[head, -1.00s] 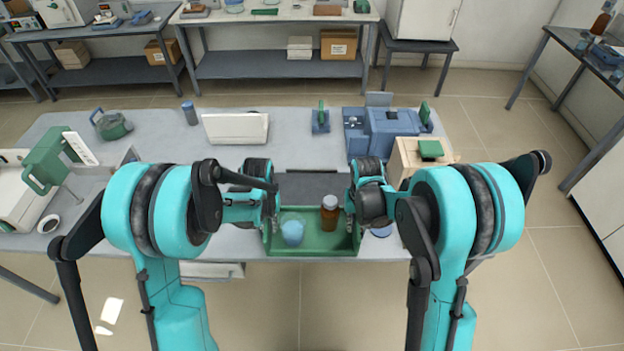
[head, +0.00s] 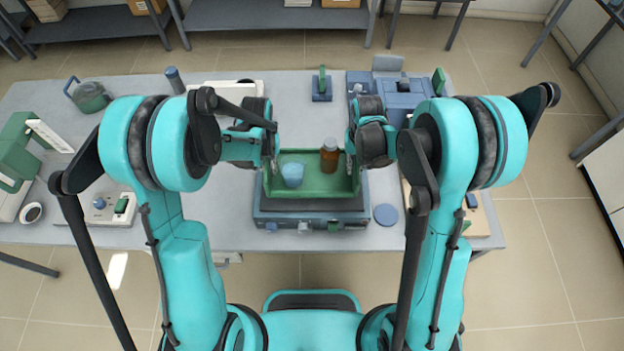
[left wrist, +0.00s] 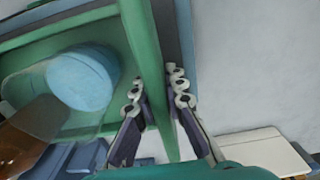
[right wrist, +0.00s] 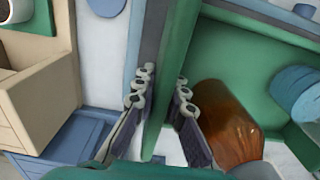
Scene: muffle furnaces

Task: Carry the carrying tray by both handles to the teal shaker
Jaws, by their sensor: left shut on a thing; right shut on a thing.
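The green carrying tray (head: 318,188) is level between my two grippers, holding a light blue cup (head: 292,176) and a brown bottle (head: 329,158), both upright. My left gripper (head: 270,168) is shut on its left end; the left wrist view shows the fingers (left wrist: 158,100) on the green wall. My right gripper (head: 354,165) is shut on its right end, also seen in the right wrist view (right wrist: 160,95). A blue-grey device with front knobs (head: 345,217), apparently the shaker, lies under the tray, mostly covered. I cannot tell whether the tray touches it.
A blue disc (head: 386,214) lies right of the device. A blue machine (head: 392,95) and small blue stand (head: 321,88) are behind. A white box (head: 225,88) stands behind left, and a switch box (head: 105,209) is at left. Bare table lies left of the device.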

